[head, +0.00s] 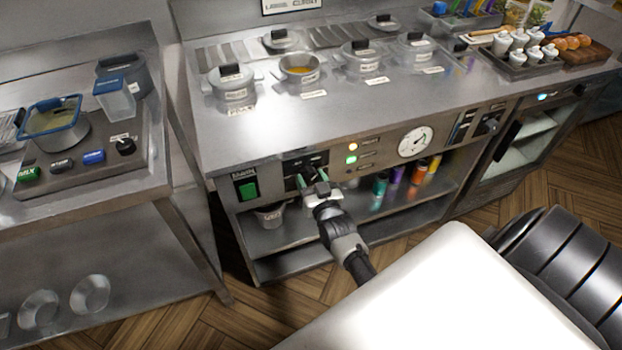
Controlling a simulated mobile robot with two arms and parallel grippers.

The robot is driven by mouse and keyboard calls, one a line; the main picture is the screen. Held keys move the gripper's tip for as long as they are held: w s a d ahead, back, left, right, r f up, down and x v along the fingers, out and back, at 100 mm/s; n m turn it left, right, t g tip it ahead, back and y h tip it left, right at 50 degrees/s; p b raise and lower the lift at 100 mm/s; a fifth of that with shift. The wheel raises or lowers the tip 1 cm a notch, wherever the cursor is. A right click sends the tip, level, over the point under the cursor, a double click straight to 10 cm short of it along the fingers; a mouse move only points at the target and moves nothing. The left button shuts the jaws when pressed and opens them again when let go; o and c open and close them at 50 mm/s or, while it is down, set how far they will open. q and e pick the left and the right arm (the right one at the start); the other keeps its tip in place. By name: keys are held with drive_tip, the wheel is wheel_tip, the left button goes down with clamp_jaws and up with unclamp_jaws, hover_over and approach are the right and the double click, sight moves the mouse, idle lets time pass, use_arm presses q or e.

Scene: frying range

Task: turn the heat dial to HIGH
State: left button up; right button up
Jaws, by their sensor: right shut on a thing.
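A dark control panel (291,167) is on the front of the steel frying range, right of a green switch. My right gripper (311,178) is at this panel, its fingers shut on the heat dial. The fingers cover most of the dial, so its pointer and setting cannot be read. The right arm reaches up to the panel from below. My left gripper is not in view.
The green switch (247,188) is left of the panel. Indicator lights (351,153) and a round gauge (415,141) are to the right. Several lidded pots (232,85) stand on the range top. A shelf with coloured bottles (397,175) is below.

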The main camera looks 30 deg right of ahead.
drive_tip(key=m, duration=0.4)
drive_tip(key=shift+m, duration=2.1)
drive_tip(key=o, duration=0.9)
drive_tip(key=v, duration=1.1)
drive_tip(key=shift+w+b, duration=0.1)
drive_tip(key=shift+b, duration=0.2)
drive_tip(key=shift+f, duration=0.1)
